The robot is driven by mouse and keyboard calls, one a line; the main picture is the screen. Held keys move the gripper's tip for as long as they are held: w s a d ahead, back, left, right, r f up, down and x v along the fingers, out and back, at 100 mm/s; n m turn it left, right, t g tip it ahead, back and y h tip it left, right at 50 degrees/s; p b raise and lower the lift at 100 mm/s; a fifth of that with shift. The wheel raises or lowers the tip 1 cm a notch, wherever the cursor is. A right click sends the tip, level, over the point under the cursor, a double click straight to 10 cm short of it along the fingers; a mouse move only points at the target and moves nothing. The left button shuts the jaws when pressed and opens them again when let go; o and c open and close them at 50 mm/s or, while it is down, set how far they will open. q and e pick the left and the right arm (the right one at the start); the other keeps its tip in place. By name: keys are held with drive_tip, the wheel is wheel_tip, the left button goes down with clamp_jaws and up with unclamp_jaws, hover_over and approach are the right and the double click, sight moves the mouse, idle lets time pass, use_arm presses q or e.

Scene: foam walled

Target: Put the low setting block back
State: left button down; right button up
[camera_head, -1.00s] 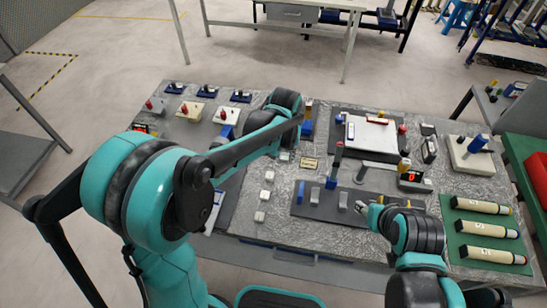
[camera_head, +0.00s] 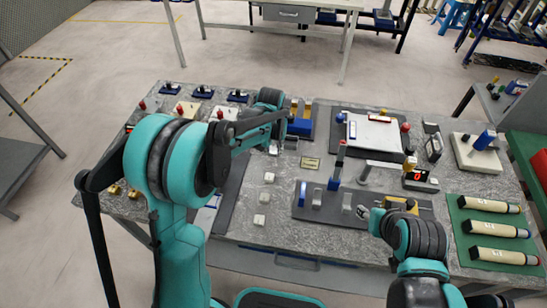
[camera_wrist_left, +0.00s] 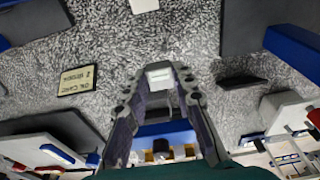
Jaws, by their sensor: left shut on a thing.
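My left gripper (camera_head: 274,144) is over the back middle of the grey table, partly hidden by its own arm in the head view. In the left wrist view its fingers (camera_wrist_left: 160,88) are closed on a small pale block (camera_wrist_left: 160,76), whose light top shows between the fingertips. I read no setting mark on it. Other small pale blocks, one in front (camera_head: 269,177), stand in a row toward the near edge; one shows at the top of the wrist view (camera_wrist_left: 144,5). My right gripper (camera_head: 364,211) is at the dark tray; its fingers are too small to read.
A blue holder with yellow posts (camera_head: 301,126) stands just behind the left gripper. A label plate (camera_head: 310,162) lies to its right. The dark tray (camera_head: 325,218) holds a blue block and grey pieces. Labelled cylinders (camera_head: 490,205) lie on a green mat at right.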

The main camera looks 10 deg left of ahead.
sight(273, 152)
use_arm(q)
drive_tip(key=shift+f+b, duration=0.7)
drive_tip(key=shift+f, duration=1.25)
drive_tip(key=shift+f, duration=0.2)
drive_tip(key=c, duration=1.3)
unclamp_jaws()
drive_tip(key=shift+o, duration=0.2)
drive_tip(key=shift+r, duration=0.1)
drive_tip(key=shift+r, duration=0.1)
